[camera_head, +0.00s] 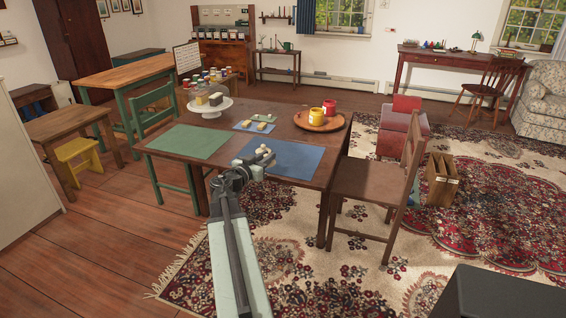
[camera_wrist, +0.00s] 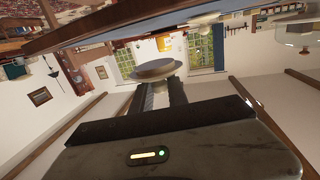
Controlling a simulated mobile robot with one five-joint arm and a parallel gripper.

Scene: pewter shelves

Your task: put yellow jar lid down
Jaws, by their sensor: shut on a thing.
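My gripper (camera_head: 264,156) is over the blue mat (camera_head: 290,160) on the dark wooden table. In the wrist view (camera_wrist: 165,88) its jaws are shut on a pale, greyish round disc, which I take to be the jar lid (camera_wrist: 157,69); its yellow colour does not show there. In the head view the held piece is a small cream shape, too small to tell apart well. I cannot tell whether the disc touches the mat.
A green mat (camera_head: 188,141) lies at the left of the table. A white cake stand (camera_head: 210,107) and a small light-blue mat (camera_head: 254,127) with small items are behind it. A wooden chair (camera_head: 381,190) stands at the right edge. Much of the blue mat is clear.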

